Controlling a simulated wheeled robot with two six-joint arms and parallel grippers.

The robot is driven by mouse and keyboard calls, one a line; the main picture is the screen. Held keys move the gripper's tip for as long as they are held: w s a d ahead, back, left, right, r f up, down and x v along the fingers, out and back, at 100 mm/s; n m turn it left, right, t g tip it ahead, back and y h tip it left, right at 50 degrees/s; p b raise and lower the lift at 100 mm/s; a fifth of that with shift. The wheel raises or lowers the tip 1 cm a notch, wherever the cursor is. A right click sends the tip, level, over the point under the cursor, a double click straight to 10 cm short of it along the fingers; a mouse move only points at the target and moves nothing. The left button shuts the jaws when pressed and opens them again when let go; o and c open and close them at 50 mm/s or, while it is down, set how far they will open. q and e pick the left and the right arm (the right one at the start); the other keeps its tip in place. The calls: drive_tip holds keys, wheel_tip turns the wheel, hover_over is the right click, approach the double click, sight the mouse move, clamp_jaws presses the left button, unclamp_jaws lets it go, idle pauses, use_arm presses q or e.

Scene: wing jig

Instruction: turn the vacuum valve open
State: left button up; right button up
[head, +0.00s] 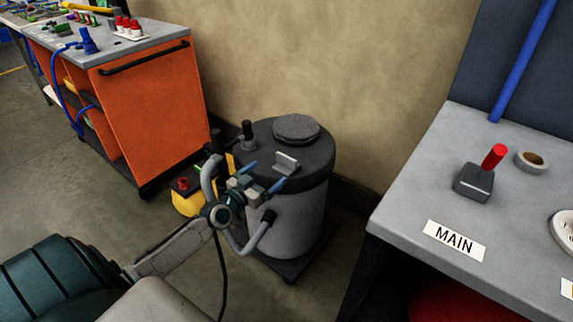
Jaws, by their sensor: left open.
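A grey cylindrical tank (290,222) with a dark lid stands on the floor at the middle. A light grey tab-like handle (286,161) stands up on the lid; I cannot tell for certain whether it is the vacuum valve. My left gripper (265,177) is open, its two blue-tipped fingers at the lid's near left edge, just short of the handle. I cannot tell whether they touch the lid. A grey box with a red lever (494,157) sits on the right bench behind a "MAIN" label (455,240); the lever leans up and right. My right gripper is out of view.
The grey bench (400,215) at right also holds a tape roll (532,160). An orange cart (155,105) with tools on top stands at back left. A yellow object (188,203) sits on the floor beside the tank. A wall rises close behind the tank.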

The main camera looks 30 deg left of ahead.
sight(285, 159)
use_arm(q)
drive_tip(key=w, duration=0.3)
drive_tip(key=w+b, duration=0.1)
drive_tip(key=w, duration=0.6)
drive_tip(key=shift+w+d+f, duration=0.1)
drive_tip(key=shift+w+d, duration=0.25)
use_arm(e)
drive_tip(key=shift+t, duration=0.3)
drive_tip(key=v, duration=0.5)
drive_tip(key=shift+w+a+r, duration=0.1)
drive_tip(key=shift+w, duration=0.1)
use_arm(q)
drive_tip(key=c, duration=1)
